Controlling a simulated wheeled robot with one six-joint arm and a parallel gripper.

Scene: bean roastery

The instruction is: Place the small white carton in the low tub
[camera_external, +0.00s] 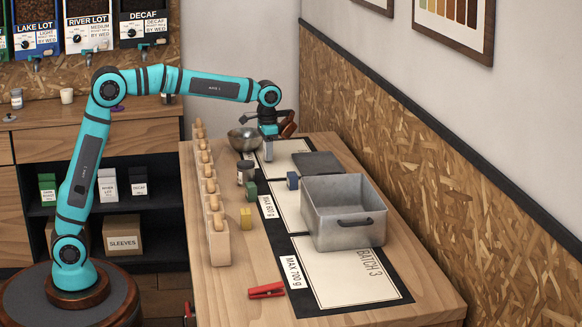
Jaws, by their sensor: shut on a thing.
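My gripper (268,142) is at the far end of the table, pointing down beside the metal bowl. It is shut on a small pale thing (268,153), which looks like the small white carton, mostly hidden by the jaws. I cannot tell whether its bottom touches the mat. The low tub (345,225) is a grey metal box with a dark handle, nearer the camera and to the right of my gripper. Its open top faces up, and the part of its inside that shows looks empty.
A dark flat panel (318,163) lies behind the tub. A wooden rack (216,225) lines the left edge; a red clip (266,290) lies in front.

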